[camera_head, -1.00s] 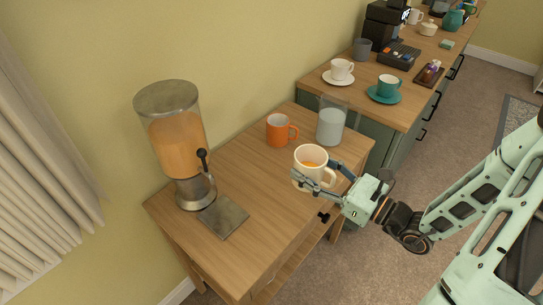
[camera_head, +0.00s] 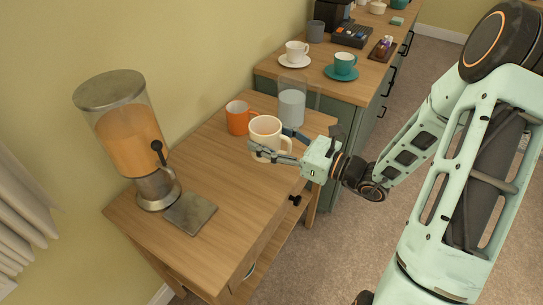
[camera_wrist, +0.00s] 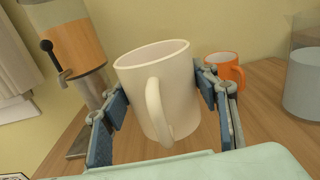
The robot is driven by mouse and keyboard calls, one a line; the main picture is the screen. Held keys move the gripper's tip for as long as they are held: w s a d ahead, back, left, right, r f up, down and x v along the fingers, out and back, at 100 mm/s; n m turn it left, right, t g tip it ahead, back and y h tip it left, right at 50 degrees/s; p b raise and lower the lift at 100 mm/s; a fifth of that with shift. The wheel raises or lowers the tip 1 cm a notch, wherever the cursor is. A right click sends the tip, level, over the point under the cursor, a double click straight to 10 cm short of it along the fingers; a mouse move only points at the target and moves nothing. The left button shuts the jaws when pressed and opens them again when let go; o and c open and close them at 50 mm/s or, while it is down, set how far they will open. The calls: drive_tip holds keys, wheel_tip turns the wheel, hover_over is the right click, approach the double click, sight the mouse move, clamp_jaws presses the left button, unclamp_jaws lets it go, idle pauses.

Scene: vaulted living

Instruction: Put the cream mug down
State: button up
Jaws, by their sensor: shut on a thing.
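The cream mug (camera_head: 266,130) is upright over the right part of the small wooden table (camera_head: 215,175), with its handle towards my gripper. Something orange-tan shows inside it. My gripper (camera_head: 272,143) is shut on the mug, one finger on each side. In the wrist view the cream mug (camera_wrist: 160,90) stands between the blue-grey finger pads of my gripper (camera_wrist: 163,105), slightly tilted in the picture, its handle facing the camera. Its base is partly hidden, and I cannot tell whether it touches the tabletop.
An orange mug (camera_head: 237,118) stands just behind the cream mug. A clear glass container with pale contents (camera_head: 291,107) is behind right. A juice dispenser (camera_head: 128,140) and a grey slab (camera_head: 190,213) are at left. The front middle of the tabletop is clear.

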drive_tip(key=w+f+b, duration=0.2)
drive_tip(key=f, duration=0.1)
drive_tip(key=w+d+f+b, duration=0.1)
drive_tip(key=w+f+b, duration=0.2)
drive_tip(key=shift+w+d+f, duration=0.1)
drive_tip(key=shift+d+f, duration=0.05)
drive_tip(key=shift+d, duration=0.05)
wheel_tip(320, 180, down, 3)
drive_tip(key=b, duration=0.2)
drive_tip(key=shift+w+b, duration=0.1)
drive_tip(key=shift+b, duration=0.25)
drive_tip(key=shift+f, duration=0.1)
drive_tip(key=o, duration=1.7)
drive_tip(key=shift+d, duration=0.15)
drive_tip(key=p+v, duration=0.2)
drive_tip(key=v, duration=1)
